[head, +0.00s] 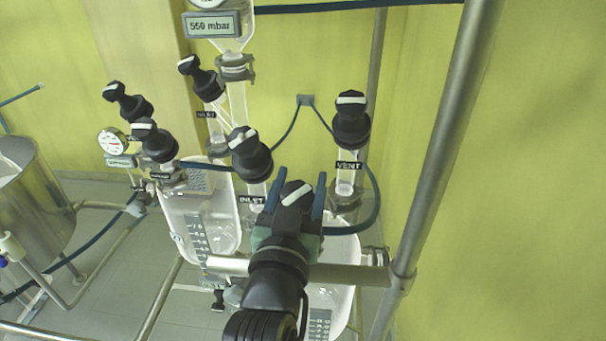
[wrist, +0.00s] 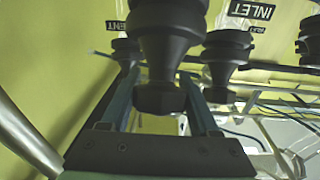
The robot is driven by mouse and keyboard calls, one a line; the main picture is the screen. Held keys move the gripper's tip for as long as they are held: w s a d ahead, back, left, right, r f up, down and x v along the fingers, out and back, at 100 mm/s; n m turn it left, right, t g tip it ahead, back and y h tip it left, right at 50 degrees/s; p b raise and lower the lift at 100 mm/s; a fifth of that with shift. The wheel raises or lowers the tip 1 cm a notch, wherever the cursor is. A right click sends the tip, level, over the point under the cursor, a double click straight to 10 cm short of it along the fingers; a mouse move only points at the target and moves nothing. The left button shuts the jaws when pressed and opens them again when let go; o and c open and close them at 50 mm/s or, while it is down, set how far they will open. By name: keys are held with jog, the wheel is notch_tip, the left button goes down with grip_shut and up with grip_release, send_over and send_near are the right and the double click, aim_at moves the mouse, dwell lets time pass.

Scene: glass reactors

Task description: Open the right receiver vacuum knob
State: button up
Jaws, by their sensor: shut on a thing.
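A black knob with a white bar on its top (head: 297,193) stands at the front of the right receiver (head: 333,300), in the place of its vacuum knob. Its own label is hidden. My gripper (head: 298,181) has its two blue fingers on either side of this knob and is shut on it. The white bar lies slanted, rising to the right. In the wrist view the dark knob (wrist: 168,50) fills the top middle, between the fingers of my gripper (wrist: 160,77). Where the fingers touch it is partly hidden.
The INLET knob (head: 250,155) is close at left, the VENT knob (head: 350,120) behind at right. More black knobs (head: 155,140) stand over the left receiver (head: 200,220). A metal pole (head: 440,140) and a crossbar (head: 345,273) run close to my arm.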

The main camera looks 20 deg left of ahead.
aim_at(283, 195)
jog(key=shift+a+f+n+g+y+b, duration=0.15)
jog(key=shift+n+g+y+b, duration=0.45)
jog(key=shift+n+y, duration=1.35)
jog(key=n+g+y+b, duration=0.1)
jog(key=n+b, duration=0.1)
jog(key=n+g+y+b, duration=0.1)
jog(key=n+y+b, duration=0.1)
jog(key=n+g+y+b, duration=0.1)
jog(key=n+b, duration=0.1)
jog(key=b, duration=0.1)
jog(key=shift+s+a+f+g+y, duration=0.25)
jog(key=shift+s+a+f+g, duration=0.05)
jog(key=shift+a+g, duration=0.1)
jog(key=n+g+b, duration=0.1)
jog(key=n+g+y+b, duration=0.1)
jog(key=n+g, duration=0.1)
jog(key=n+g+y+b, duration=0.1)
jog(key=b, duration=0.1)
jog(key=shift+s+a+n+g, duration=0.2)
jog(key=shift+s+n+g, duration=0.05)
jog(key=shift+s+g, duration=0.05)
jog(key=shift+s+a+n+g+y+b, duration=0.15)
jog(key=shift+n+g+b, duration=0.4)
jog(key=shift+n+g, duration=0.65)
jog(key=shift+s+a+n+g+y+b, duration=0.2)
jog(key=shift+n+g+b, duration=0.35)
jog(key=shift+n+g, duration=0.6)
jog(key=shift+s+d, duration=0.1)
jog(key=shift+d, duration=0.05)
jog(key=o, duration=1.4)
